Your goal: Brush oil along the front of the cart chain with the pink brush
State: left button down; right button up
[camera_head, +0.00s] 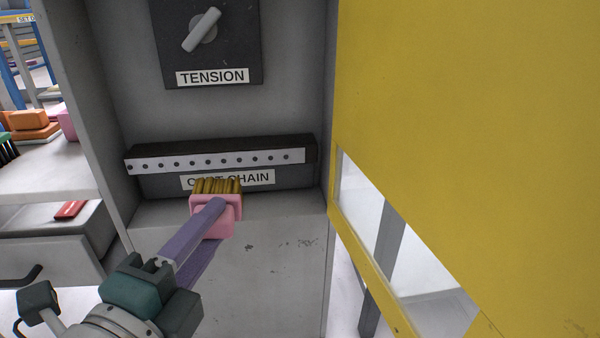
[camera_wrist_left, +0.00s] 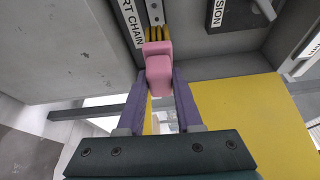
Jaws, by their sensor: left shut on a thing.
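The cart chain (camera_head: 220,160) is a dark bar with a light, dotted front strip on the cabinet's back wall. Its "CART CHAIN" label (camera_head: 255,177) is partly hidden by the brush. The pink brush (camera_head: 228,202) has yellow-brown bristles that point up, just below the strip's front in the head view. I cannot tell whether they touch the chain. My left gripper (camera_head: 208,222) is shut on the pink brush, with its purple fingers on both sides. In the left wrist view the brush (camera_wrist_left: 159,72) sits between the fingers, bristles toward the chain strip (camera_wrist_left: 155,12). My right gripper is not in view.
A dark panel with a knob (camera_head: 203,30) and a "TENSION" label is above the chain. A yellow door panel (camera_head: 460,100) with a window stands at the right. The cabinet's side wall (camera_head: 85,90) bounds the left. A shelf (camera_head: 50,172) with orange blocks is further left.

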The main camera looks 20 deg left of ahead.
aim_at(236, 189)
pick_arm(q)
jog(key=shift+w+a, duration=0.25)
jog(key=shift+a, duration=0.1)
jog(key=shift+w+a+b, duration=0.4)
jog(key=shift+w+a, duration=0.2)
jog(key=shift+w, duration=0.35)
jog(key=shift+w+a+b, duration=0.35)
jog(key=shift+w+a, duration=0.25)
jog(key=shift+w, duration=0.35)
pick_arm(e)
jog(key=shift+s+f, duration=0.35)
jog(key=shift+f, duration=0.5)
pick_arm(q)
jog(key=shift+w+a+b, duration=0.25)
jog(key=shift+w+a, duration=0.05)
jog(key=shift+w, duration=0.2)
jog(key=shift+w+a+b, duration=0.2)
jog(key=shift+w+a, duration=0.1)
jog(key=shift+w, duration=0.2)
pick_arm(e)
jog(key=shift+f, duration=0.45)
pick_arm(q)
jog(key=shift+w+d, duration=0.35)
jog(key=shift+d, duration=0.3)
jog(key=shift+w+d, duration=0.3)
jog(key=shift+d, duration=0.35)
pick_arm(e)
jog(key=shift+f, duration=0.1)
